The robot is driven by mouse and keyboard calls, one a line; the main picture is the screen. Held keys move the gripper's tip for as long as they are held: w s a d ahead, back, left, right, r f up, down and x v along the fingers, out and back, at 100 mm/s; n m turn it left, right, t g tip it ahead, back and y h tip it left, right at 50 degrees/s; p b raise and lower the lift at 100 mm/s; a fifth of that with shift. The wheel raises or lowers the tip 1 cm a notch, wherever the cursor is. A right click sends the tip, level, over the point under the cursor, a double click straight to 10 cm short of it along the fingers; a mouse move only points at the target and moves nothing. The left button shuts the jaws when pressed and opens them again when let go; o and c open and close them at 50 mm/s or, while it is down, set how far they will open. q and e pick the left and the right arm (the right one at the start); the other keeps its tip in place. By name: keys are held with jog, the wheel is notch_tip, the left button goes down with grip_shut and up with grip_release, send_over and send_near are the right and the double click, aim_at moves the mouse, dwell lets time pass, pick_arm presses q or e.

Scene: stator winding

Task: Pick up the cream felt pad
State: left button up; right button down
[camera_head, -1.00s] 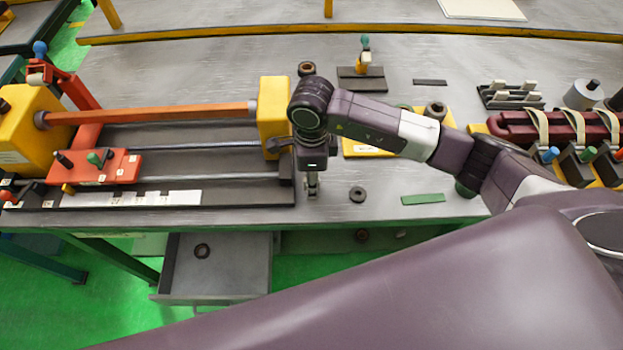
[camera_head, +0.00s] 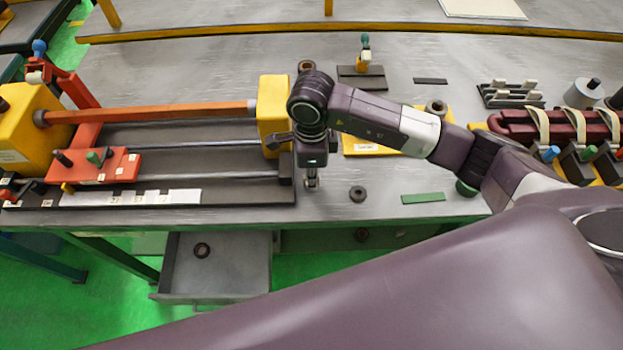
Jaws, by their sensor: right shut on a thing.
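My right gripper (camera_head: 311,179) points down over the front part of the grey workbench, just right of the winding machine's end. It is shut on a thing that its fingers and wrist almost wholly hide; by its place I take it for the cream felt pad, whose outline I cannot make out. No such pad shows clearly elsewhere on the bench. My left gripper is not in view.
The winding machine with its yellow end block (camera_head: 273,100) stands close on the left. A dark ring (camera_head: 357,194) and a green strip (camera_head: 423,198) lie to the right. An open grey drawer (camera_head: 225,265) juts out below the bench's front edge.

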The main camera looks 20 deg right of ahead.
notch_tip(320, 180, up, 10)
jog(key=b, duration=0.2)
jog(key=shift+w+f+b, duration=0.15)
jog(key=shift+f+b, duration=0.1)
jog(key=shift+b, duration=0.05)
notch_tip(320, 180, up, 10)
jog(key=shift+b, duration=0.3)
